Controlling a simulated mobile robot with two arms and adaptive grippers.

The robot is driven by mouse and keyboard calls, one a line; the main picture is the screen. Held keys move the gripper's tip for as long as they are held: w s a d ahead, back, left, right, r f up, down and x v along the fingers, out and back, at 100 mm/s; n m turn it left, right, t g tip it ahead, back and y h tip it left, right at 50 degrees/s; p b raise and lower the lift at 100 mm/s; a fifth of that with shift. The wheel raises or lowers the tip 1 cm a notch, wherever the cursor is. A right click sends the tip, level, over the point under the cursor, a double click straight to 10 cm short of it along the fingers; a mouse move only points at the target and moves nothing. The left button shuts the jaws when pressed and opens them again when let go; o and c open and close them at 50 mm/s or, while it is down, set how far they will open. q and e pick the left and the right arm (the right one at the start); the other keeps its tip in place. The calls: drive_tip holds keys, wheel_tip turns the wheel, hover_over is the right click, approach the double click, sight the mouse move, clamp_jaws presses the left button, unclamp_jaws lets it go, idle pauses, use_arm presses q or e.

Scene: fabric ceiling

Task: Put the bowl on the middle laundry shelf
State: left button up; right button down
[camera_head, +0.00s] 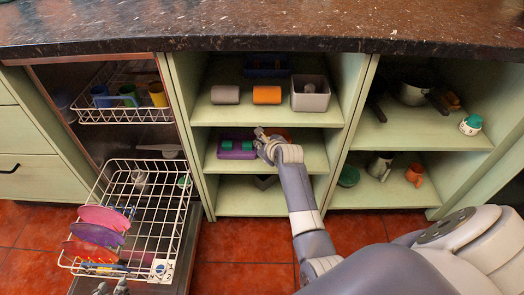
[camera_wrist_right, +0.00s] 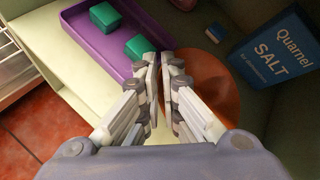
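The bowl, a round orange-brown dish (camera_wrist_right: 218,85), is on the middle shelf of the centre cabinet. In the head view it shows as a small orange patch (camera_head: 279,132) mostly hidden behind my right gripper (camera_head: 262,140). In the right wrist view my right gripper (camera_wrist_right: 161,62) has its fingers close together at the bowl's left edge; I cannot tell whether the rim is between them. The middle laundry shelf (camera_head: 313,150) also bears a purple tray (camera_head: 237,154) with green blocks. My left gripper (camera_head: 111,288) barely shows at the bottom left, its fingertips apart.
A blue salt box (camera_wrist_right: 275,50) stands right of the bowl. A pulled-out dishwasher rack (camera_head: 146,220) with colourful plates is at the left. The upper shelf holds rolls and a grey bin (camera_head: 310,99). The right cabinet holds an orange mug (camera_head: 414,174) and other kitchenware.

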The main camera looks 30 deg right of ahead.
drive_tip(key=shift+f+b, duration=0.6)
drive_tip(key=shift+b, duration=0.1)
drive_tip(key=shift+f+b, duration=0.5)
drive_tip(key=shift+b, duration=0.25)
use_arm(q)
drive_tip(key=w+d+r+t+h, duration=0.1)
drive_tip(key=w+d+r+t, duration=0.1)
drive_tip(key=r, duration=0.4)
drive_tip(key=w+d+r+t+h, duration=0.1)
drive_tip(key=w+d+r+t, duration=0.1)
drive_tip(key=w+r+t, duration=0.3)
wheel_tip(320, 180, up, 2)
drive_tip(key=shift+w+d+r+t, duration=0.15)
drive_tip(key=shift+r+t, duration=0.05)
drive_tip(key=shift+t, duration=0.6)
use_arm(e)
drive_tip(key=c, duration=1.8)
unclamp_jaws()
use_arm(q)
drive_tip(key=shift+f, duration=0.15)
